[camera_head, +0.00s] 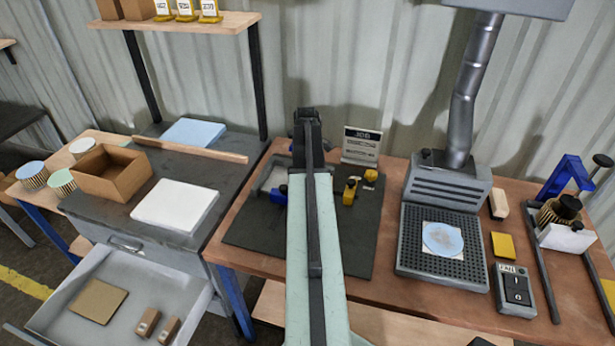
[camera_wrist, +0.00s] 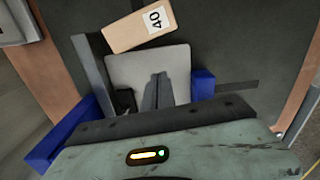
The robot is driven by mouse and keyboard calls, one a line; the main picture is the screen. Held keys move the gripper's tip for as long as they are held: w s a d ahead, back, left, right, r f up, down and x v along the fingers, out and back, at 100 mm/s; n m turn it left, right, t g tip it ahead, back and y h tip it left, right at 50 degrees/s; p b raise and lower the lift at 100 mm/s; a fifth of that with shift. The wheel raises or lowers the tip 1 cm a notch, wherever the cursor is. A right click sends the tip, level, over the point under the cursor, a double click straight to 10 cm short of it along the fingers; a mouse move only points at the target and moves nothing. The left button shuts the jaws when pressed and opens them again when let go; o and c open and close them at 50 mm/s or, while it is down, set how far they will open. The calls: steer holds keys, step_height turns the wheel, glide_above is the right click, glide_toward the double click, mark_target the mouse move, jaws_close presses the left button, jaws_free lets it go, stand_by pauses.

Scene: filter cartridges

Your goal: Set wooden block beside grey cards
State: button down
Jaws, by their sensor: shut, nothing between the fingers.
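A wooden block (camera_wrist: 137,27) with a white label reading 40 lies on a dark mat in the wrist view. It lies at a slant along the top edge of a flat grey square (camera_wrist: 122,72), which looks like the grey cards. Its lower left corner is very close to that edge; I cannot tell if they touch. My gripper (camera_wrist: 157,80) is shut and empty over the grey square. In the head view the grey square (camera_head: 272,176) shows partly at the mat's left; my arm hides the gripper tips and that block.
Blue pieces (camera_wrist: 203,85) flank the grey square. Yellow pieces (camera_head: 350,190) and a sign (camera_head: 362,146) stand right of my arm. An open drawer (camera_head: 60,322) at left holds two small labelled blocks (camera_head: 148,322). A perforated grey unit (camera_head: 415,255) stands to the right.

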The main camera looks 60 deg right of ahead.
step_height(320, 180, down, 3)
steer(key=shift+f+b, duration=0.1)
steer(key=shift+b, duration=0.7)
steer(key=s, duration=0.1)
steer(key=s+d, duration=0.1)
steer(key=s, duration=0.1)
steer(key=shift+s+d+r, duration=0.2)
steer(key=shift+d+r, duration=0.05)
steer(key=shift+s, duration=0.15)
steer(key=shift+s+d, duration=0.4)
steer(key=shift+s, duration=0.4)
steer(key=shift+w, duration=0.1)
steer(key=shift+a, duration=0.1)
